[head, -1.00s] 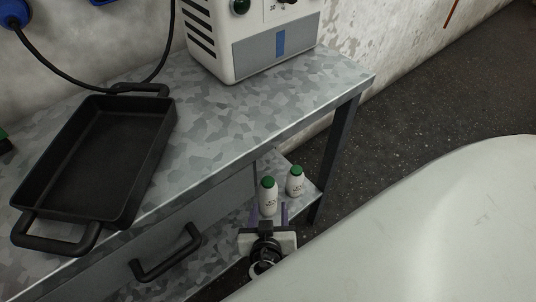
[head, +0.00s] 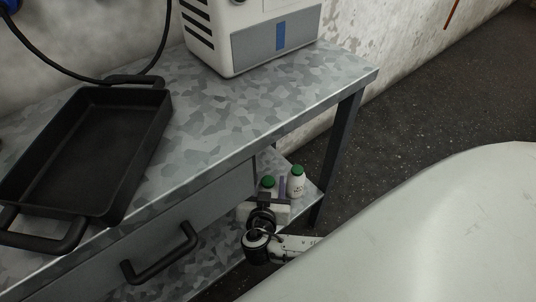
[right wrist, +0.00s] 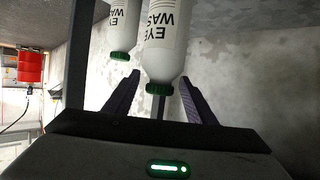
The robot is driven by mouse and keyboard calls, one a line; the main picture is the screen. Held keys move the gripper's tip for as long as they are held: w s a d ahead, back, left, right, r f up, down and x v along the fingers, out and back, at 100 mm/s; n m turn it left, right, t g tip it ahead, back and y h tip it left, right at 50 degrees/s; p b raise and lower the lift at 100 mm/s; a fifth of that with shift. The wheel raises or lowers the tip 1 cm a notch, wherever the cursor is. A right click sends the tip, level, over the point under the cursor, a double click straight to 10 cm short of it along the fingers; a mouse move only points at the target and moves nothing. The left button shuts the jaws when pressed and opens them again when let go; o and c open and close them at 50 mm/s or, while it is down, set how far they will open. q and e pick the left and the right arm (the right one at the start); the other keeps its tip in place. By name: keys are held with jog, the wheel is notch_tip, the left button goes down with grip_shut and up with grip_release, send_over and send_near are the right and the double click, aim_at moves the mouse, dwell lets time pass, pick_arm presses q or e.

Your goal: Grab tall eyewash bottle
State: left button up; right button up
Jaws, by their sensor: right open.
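Two white eyewash bottles with green caps stand upright on the lower shelf of the bench. The left one (head: 269,183) is largely hidden behind my right gripper (head: 270,192); the right one (head: 298,182) stands beside it. One purple finger shows between the bottles. In the right wrist view, which looks upside down, the open fingers (right wrist: 159,84) point towards the larger-looking bottle (right wrist: 166,48), lined up between them with no visible grip. The other bottle (right wrist: 122,30) is outside the fingers, to the left in the picture. My left gripper is not in view.
The bench top (head: 215,118) overhangs the lower shelf, and a dark leg (head: 338,150) stands right of the bottles. A drawer handle (head: 160,257) sticks out at left. A black tray (head: 95,145) and a white machine (head: 245,40) are on top.

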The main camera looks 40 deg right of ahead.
jog(key=shift+w, duration=0.1)
grip_shut()
jog(key=shift+r, duration=0.1)
dwell(0.4)
